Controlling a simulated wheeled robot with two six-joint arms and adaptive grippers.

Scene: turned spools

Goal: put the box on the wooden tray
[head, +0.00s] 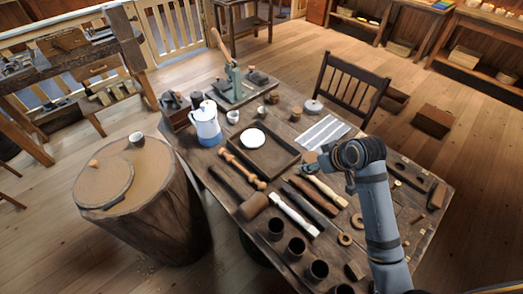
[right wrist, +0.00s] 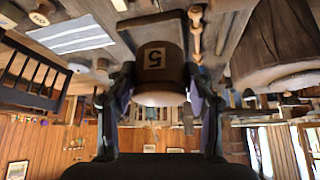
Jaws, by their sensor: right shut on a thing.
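The wooden tray (head: 280,158) lies in the middle of the workbench in the head view, with a round white dish (head: 253,138) on it. My right gripper (head: 313,167) is just right of the tray's near right side. The box is mostly hidden by the gripper in the head view. Its height above the bench is hard to tell. My left gripper is not in view.
A white and blue coffee pot (head: 206,128) and a small white cup (head: 233,117) stand left of the tray. A striped cloth (head: 325,132) lies to the right. Dark cups line the near edge.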

